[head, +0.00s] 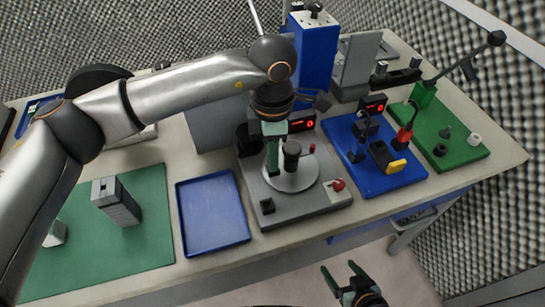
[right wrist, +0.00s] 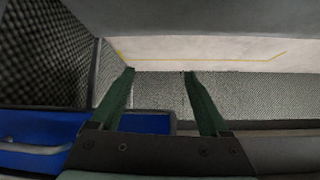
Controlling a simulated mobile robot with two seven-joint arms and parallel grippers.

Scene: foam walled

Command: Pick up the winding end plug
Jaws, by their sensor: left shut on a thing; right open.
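My left gripper (head: 275,160) reaches down from the left over the round light plate of a grey machine (head: 315,205). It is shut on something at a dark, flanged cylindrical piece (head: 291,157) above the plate. This piece may be the winding end plug, but the fingers partly hide the contact. I cannot tell whether the piece touches the plate. My right gripper (head: 345,283) is open and empty, low in front of the bench. Its two green fingers (right wrist: 160,95) stand apart in the right wrist view.
An empty blue tray (head: 212,212) lies left of the machine. A green mat (head: 145,245) with a grey block (head: 116,202) is further left. A blue board (head: 365,180) and a green board (head: 455,150) with small parts lie to the right. A blue tower (head: 313,50) stands behind.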

